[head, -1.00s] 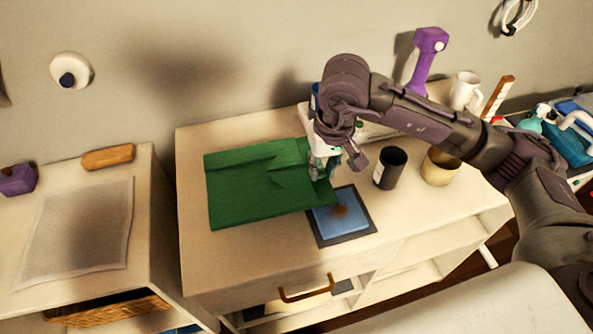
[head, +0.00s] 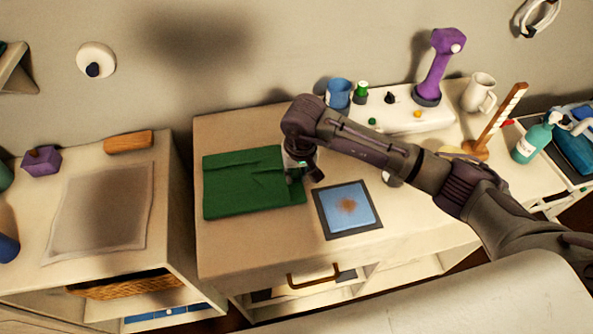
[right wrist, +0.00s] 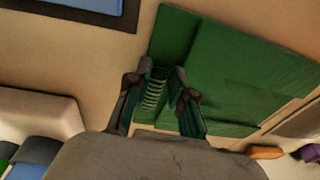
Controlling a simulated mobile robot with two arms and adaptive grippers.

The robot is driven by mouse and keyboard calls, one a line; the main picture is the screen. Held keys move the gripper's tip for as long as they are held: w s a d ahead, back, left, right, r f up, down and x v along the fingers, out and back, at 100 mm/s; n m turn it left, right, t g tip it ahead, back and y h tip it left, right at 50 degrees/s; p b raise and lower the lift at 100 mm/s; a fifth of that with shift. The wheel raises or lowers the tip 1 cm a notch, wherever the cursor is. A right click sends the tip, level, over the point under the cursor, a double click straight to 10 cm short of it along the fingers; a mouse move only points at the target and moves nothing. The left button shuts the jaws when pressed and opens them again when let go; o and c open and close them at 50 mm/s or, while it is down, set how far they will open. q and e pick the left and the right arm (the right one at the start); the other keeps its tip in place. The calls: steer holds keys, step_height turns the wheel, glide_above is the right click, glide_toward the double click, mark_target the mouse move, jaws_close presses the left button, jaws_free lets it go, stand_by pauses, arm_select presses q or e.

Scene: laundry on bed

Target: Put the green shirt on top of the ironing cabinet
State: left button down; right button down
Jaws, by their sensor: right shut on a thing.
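The folded green shirt (head: 243,185) lies flat on the middle cabinet (head: 240,258), close to its left edge. My right gripper (head: 302,172) is at the shirt's right edge and is shut on it. In the right wrist view the shirt (right wrist: 235,75) runs between and past the fingers of the gripper (right wrist: 163,80). Which cabinet is the ironing cabinet is not marked. A left cabinet (head: 30,262) stands across a narrow gap. My left gripper is out of view.
A blue picture (head: 350,207) lies right of the shirt. The left cabinet holds a pale cloth (head: 100,210), a wooden brush (head: 129,141) and a purple block (head: 42,161). A purple dumbbell (head: 438,68), a mug (head: 478,92) and a blue cup (head: 338,93) stand behind my right arm.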

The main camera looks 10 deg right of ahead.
steer(key=shift+f, duration=0.1)
steer(key=c, duration=1)
jaws_free()
steer(key=shift+r, duration=0.5)
step_height(320, 180, up, 11)
steer(key=s+b, duration=0.1)
steer(key=b, duration=0.2)
steer(key=shift+s+d, duration=0.2)
steer(key=shift+d, duration=0.05)
